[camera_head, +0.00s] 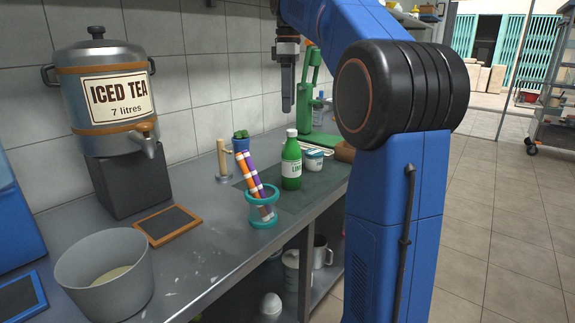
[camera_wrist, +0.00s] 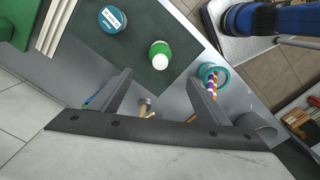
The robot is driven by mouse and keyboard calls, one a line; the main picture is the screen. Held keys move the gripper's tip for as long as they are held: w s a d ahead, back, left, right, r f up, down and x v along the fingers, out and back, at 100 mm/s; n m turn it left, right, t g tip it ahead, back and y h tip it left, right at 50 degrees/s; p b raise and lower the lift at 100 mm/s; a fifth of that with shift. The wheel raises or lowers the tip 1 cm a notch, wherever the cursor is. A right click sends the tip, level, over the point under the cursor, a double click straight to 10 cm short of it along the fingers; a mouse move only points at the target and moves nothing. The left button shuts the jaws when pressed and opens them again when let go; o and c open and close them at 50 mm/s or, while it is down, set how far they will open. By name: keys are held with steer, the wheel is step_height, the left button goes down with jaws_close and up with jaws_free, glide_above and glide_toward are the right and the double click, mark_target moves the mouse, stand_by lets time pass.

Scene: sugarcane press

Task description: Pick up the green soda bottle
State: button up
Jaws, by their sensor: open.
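The green soda bottle (camera_head: 291,163) stands upright on the counter, with a white cap and a pale label. In the wrist view it shows from above, its green shoulder and white cap (camera_wrist: 160,55) beyond the fingers. My gripper (camera_head: 288,107) hangs above the counter behind the bottle, pointing down. In the wrist view the two fingers of my gripper (camera_wrist: 158,95) are wide apart with nothing held between them. The bottle is apart from both fingers.
A teal-rimmed glass of striped straws (camera_head: 264,209) stands just in front of the bottle. A small white jar (camera_head: 314,160) stands close to its right. A green press (camera_head: 316,115) stands behind.

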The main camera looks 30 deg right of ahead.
glide_toward(292, 146)
steer(key=f, duration=0.2)
steer(key=w+f, duration=0.2)
steer(key=f, duration=0.1)
steer(key=shift+w+d+f, duration=0.1)
steer(key=shift+d+f, duration=0.1)
steer(key=shift+f, duration=0.1)
steer(key=shift+s+d+f, duration=0.1)
steer(key=shift+d+f, duration=0.05)
steer(key=shift+f, duration=1.15)
steer(key=shift+s+d+f, duration=0.1)
steer(key=shift+d+f, duration=0.05)
steer(key=shift+f, duration=1.15)
jaws_close()
